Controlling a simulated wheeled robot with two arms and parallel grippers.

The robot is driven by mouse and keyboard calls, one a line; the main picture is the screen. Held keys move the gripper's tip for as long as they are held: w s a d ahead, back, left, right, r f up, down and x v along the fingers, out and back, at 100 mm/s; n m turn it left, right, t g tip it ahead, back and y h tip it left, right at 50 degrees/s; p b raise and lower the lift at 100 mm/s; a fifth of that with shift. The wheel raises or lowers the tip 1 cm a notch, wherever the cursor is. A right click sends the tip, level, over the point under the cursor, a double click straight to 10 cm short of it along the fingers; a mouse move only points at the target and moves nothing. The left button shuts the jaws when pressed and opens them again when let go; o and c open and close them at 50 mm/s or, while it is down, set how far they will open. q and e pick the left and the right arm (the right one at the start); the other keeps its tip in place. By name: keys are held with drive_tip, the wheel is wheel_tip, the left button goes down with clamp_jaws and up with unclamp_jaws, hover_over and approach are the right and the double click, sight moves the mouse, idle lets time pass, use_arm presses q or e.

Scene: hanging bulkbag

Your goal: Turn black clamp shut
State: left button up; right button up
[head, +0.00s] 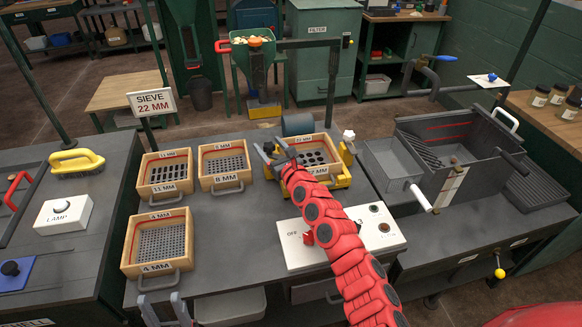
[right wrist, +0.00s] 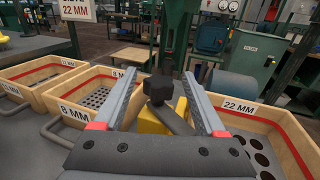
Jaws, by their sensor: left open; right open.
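The black clamp (right wrist: 158,90) shows in the right wrist view as a black knob with a dark lever on a yellow mount, at the left side of the 22 mm sieve (right wrist: 265,140). My right gripper (right wrist: 159,82) is open, with one finger on each side of the clamp; I cannot tell whether they touch it. In the head view the right gripper (head: 270,153) is at the left of the yellow frame (head: 341,180), and the arm hides part of the sieve and the clamp. My left gripper (head: 165,311) is open and empty at the bottom edge.
Sieves of 11 mm (head: 165,175), 8 mm (head: 226,165) and 4 mm (head: 157,242) stand on the dark bench. A white OFF switch box (head: 300,250) lies in front of the frame, partly behind my arm. A grey machine (head: 440,145) stands at the right.

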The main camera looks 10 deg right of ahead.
drive_tip(key=p+v, duration=0.7)
drive_tip(key=shift+s+r, duration=0.35)
drive_tip(key=shift+s, duration=0.05)
drive_tip(key=p+v, duration=0.2)
drive_tip(key=v, duration=0.4)
drive_tip(key=shift+d+f+p, duration=0.15)
drive_tip(key=shift+f+p, duration=0.2)
drive_tip(key=shift+r, duration=0.1)
